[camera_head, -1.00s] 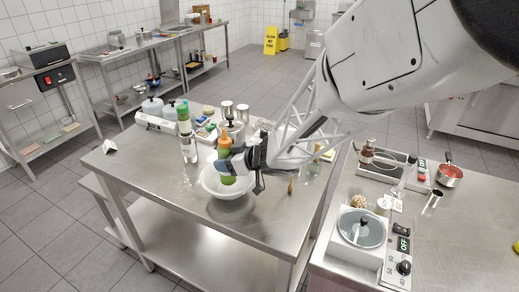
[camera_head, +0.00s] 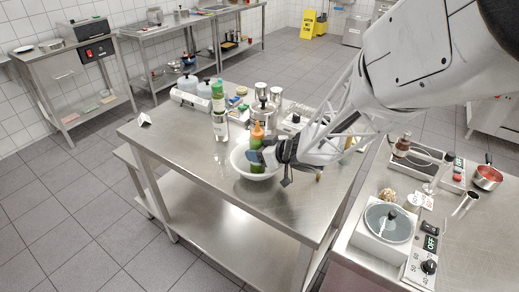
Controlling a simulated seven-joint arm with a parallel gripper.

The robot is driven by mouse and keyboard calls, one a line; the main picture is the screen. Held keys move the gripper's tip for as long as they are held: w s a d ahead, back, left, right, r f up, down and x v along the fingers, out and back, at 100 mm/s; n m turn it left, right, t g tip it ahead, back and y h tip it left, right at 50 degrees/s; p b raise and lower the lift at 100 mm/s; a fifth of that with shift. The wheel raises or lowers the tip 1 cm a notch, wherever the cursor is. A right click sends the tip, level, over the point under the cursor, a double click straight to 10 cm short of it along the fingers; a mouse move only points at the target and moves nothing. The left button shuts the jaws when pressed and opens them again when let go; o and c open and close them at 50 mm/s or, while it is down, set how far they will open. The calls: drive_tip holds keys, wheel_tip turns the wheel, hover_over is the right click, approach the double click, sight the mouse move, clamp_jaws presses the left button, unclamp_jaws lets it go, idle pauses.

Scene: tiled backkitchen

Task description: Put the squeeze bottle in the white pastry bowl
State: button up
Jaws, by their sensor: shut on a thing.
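The squeeze bottle (camera_head: 257,136) is green with an orange cap and stands about upright. My gripper (camera_head: 258,156) is shut on it from the right. The white pastry bowl (camera_head: 241,166) sits on the steel table. The bottle's lower part shows inside the bowl's outline, over its hollow. I cannot tell whether the bottle's base touches the bowl's bottom. My gripper hides part of the bottle and the bowl's right side.
Several canisters and containers crowd the table's back. The steel table (camera_head: 178,146) is clear at left and front. A side counter with a scale (camera_head: 390,222) is at right.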

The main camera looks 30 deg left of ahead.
drive_tip(key=shift+f, duration=0.1)
drive_tip(key=o, duration=1)
drive_tip(key=shift+d, duration=0.1)
drive_tip(key=shift+d+r, duration=0.4)
drive_tip(key=shift+d, duration=0.15)
drive_tip(key=v, duration=1)
drive_tip(key=shift+d, duration=0.3)
drive_tip(key=shift+r, duration=0.1)
